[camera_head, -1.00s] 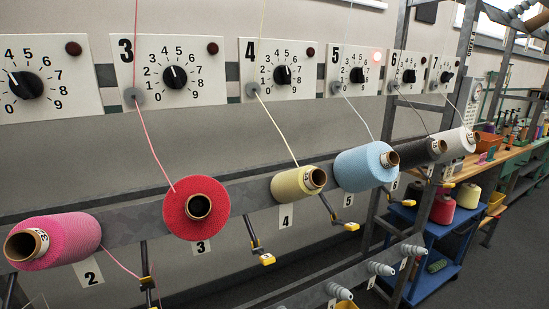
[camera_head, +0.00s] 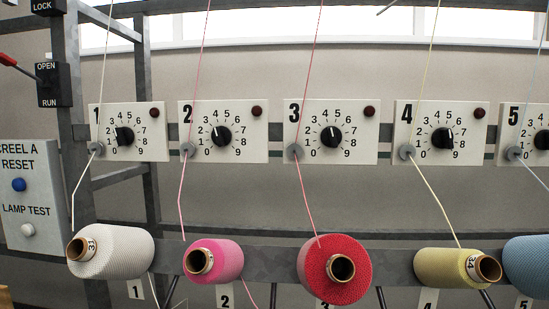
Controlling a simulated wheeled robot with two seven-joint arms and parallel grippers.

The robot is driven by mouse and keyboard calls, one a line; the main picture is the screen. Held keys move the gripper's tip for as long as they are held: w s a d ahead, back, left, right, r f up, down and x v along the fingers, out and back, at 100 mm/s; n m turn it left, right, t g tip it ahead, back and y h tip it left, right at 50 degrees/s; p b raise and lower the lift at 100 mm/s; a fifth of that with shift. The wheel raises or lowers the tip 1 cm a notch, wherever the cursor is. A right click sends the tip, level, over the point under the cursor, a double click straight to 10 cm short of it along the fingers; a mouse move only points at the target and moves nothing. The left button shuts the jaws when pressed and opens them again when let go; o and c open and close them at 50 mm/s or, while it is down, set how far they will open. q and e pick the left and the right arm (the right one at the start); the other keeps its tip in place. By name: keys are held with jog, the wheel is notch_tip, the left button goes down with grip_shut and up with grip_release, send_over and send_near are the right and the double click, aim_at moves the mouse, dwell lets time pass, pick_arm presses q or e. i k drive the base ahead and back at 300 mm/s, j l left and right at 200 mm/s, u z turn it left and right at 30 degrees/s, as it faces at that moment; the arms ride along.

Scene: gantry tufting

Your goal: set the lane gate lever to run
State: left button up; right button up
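A black plate labelled OPEN above RUN (camera_head: 53,84) is on the grey upright at the left. A thin lever with a red grip (camera_head: 8,60) shows at the left edge, beside that plate. It slants up to the left from its dark rod, with the grip at about the level of the OPEN label. Its left end reaches the picture edge, and its pivot is not clearly visible. Neither of my grippers is in view.
A panel with a blue button (camera_head: 19,185) and a white button (camera_head: 27,230) stands below the plate. Another black plate reads LOCK (camera_head: 46,6). Dial panels (camera_head: 129,132) and yarn cones (camera_head: 110,252) with taut threads line the frame to the right.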

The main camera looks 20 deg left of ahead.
aim_at(7, 61)
jog(key=u, duration=2.15)
